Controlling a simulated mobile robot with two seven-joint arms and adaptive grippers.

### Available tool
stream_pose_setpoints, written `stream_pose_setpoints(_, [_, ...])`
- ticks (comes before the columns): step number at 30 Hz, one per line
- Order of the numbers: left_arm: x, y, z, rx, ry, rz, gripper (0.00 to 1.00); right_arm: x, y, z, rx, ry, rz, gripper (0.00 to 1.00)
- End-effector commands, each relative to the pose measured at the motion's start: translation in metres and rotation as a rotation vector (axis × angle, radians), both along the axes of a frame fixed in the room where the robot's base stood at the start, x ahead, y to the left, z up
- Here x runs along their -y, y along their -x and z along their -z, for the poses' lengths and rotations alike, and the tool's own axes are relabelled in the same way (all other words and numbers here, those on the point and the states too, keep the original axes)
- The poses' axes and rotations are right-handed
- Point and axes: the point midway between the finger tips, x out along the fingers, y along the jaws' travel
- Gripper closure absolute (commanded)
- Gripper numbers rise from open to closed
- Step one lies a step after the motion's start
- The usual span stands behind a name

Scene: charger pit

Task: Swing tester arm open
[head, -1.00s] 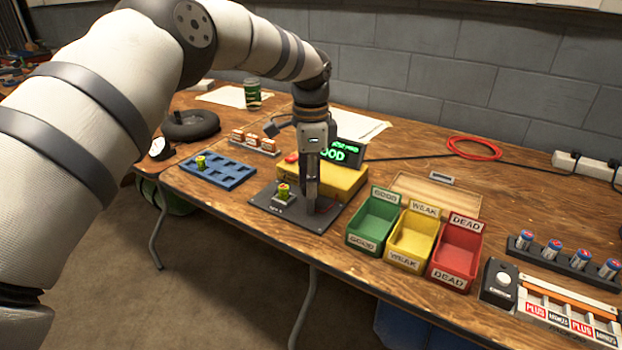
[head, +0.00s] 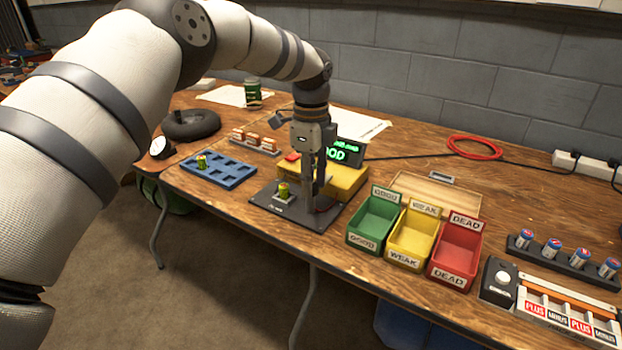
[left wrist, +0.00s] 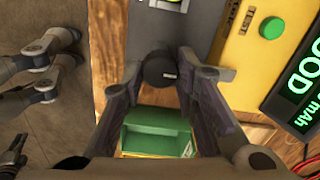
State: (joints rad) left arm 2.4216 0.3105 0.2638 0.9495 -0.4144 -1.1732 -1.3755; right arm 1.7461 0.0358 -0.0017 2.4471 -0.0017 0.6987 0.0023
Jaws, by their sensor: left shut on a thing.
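The yellow tester (head: 347,184) stands on the table with a lit green display (head: 346,152); the wrist view shows "GOOD" on it. A dark base plate (head: 262,203) lies in front, with a small yellow-green battery (head: 283,191) upright in its holder. My left gripper (head: 316,194) points down over the plate's right part, beside the tester. In the left wrist view its fingers (left wrist: 160,72) are shut around a dark round knob (left wrist: 157,68), seemingly the tester arm's handle. The rest of the tester arm is hard to make out. My right gripper is not in view.
Green (head: 371,222), yellow (head: 413,240) and red (head: 456,254) bins stand close to the right of the plate. A blue tray (head: 228,175) lies to the left. A battery rack (head: 565,262) and a red cable coil (head: 474,147) are farther right.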

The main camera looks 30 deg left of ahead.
Motion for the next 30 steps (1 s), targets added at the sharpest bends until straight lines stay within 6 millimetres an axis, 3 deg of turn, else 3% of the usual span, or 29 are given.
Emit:
stream_pose_setpoints(10, [0.001,0.000,0.001,-0.002,0.002,0.001,1.00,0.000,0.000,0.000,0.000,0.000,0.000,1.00])
stream_pose_setpoints(11, [0.001,0.000,0.001,-0.002,0.002,0.001,0.66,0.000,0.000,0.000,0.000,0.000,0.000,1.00])
stream_pose_setpoints(13, [0.001,0.000,0.001,-0.002,0.001,0.001,0.52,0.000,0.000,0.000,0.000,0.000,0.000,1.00])
stream_pose_setpoints(23, [0.000,0.000,-0.004,0.001,0.001,0.001,0.52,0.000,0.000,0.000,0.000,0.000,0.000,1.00])
stream_pose_setpoints(26, [0.000,-0.001,-0.023,0.003,-0.001,0.002,0.52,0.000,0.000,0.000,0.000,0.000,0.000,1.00])
stream_pose_setpoints(30, [0.001,-0.001,-0.063,0.005,0.000,0.001,0.52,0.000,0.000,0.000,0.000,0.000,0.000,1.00])
